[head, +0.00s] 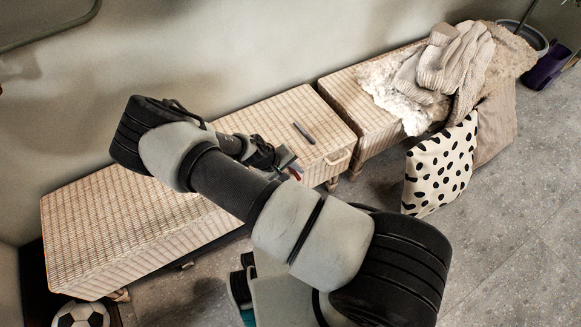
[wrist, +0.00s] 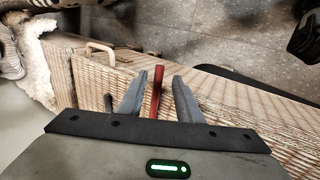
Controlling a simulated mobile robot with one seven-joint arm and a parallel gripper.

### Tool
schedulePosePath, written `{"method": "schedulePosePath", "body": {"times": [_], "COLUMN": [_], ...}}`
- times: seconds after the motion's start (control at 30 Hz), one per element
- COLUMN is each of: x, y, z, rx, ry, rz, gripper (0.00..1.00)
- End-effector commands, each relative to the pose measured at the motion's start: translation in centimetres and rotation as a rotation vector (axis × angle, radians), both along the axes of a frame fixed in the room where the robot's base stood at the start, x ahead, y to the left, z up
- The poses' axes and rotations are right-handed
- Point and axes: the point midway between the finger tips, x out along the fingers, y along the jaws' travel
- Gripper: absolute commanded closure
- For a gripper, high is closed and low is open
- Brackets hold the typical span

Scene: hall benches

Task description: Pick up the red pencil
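The red pencil (wrist: 156,92) shows in the wrist view between my gripper's two grey fingers, with a gap on each side. It appears to lie on the woven bench top near its front edge, pointing away from the palm. Its near end is hidden by the gripper body. My gripper (wrist: 160,77) is open around it, and neither finger visibly touches it. In the head view my gripper (head: 290,165) is low over the right end of the long bench (head: 150,215). Only a small bit of red shows there, mostly hidden by the gripper.
A dark pen-like stick (head: 304,133) lies on the same bench, just behind my gripper. A ball (head: 82,315) is on the floor at lower left.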

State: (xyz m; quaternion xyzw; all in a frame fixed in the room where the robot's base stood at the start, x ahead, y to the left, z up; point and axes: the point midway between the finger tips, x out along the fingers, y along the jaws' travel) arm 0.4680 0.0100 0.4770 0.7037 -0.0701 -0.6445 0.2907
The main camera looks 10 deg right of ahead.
Motion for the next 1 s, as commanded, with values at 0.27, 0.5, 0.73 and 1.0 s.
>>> {"method": "schedulePosePath", "body": {"times": [0.27,0.5,0.73,1.0], "x": [0.0,0.0,0.0,0.1], "y": [0.0,0.0,0.0,0.1], "z": [0.0,0.0,0.0,3.0], "rx": [0.0,0.0,0.001,0.002], "ry": [0.0,0.0,0.002,-0.002], "rz": [0.0,0.0,0.0,-0.001], "gripper": [0.81,1.0,1.0,1.0]}}
